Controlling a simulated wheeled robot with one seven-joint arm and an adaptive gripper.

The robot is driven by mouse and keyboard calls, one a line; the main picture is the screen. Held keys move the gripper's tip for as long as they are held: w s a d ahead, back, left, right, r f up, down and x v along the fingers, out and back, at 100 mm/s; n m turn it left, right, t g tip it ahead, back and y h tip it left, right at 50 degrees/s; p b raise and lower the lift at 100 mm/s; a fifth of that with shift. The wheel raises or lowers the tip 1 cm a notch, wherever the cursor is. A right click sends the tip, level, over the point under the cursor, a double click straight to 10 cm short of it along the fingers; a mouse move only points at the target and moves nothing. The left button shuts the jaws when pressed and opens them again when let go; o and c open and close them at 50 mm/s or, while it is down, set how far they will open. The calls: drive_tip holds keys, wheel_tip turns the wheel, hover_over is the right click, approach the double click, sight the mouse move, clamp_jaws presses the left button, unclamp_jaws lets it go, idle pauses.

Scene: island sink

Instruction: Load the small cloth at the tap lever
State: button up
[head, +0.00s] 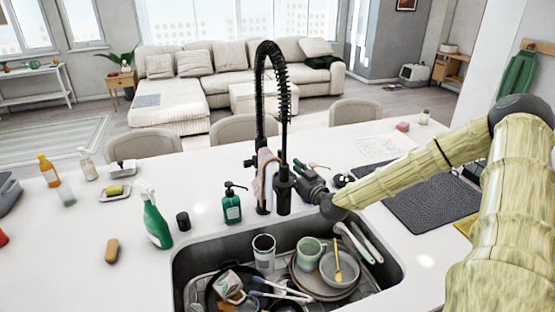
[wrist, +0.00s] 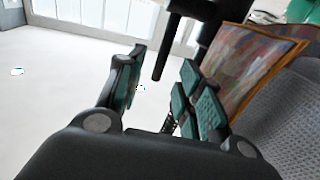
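The tall black tap (head: 284,185) with a spring neck stands behind the sink. A small cloth (head: 264,180), pale with a pinkish top part, hangs at the tap's body, partly hidden by its black parts. In the wrist view a patterned orange-red cloth-like piece (wrist: 255,65) lies to the right of the fingers; I cannot tell if it is the same cloth. A dark rod of the tap (wrist: 164,50) shows ahead of the fingers. My gripper (head: 297,172) is just right of the tap. Its teal-padded fingers (wrist: 155,92) are apart, with nothing seen held between them.
The sink (head: 185,262) holds cups, bowls, plates and utensils. A green spray bottle (head: 157,222) and a teal soap bottle (head: 231,207) stand left of the tap. A dark drying mat (head: 430,205) lies to the right, beneath my arm. The counter's left front is mostly clear.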

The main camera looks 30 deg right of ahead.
sight(281, 161)
drive_tip(key=w+p, duration=0.1)
drive_tip(key=w, duration=0.2)
drive_tip(key=shift+w, duration=0.3)
drive_tip(key=shift+w+p, duration=0.85)
drive_tip(key=shift+w, duration=1.4)
clamp_jaws()
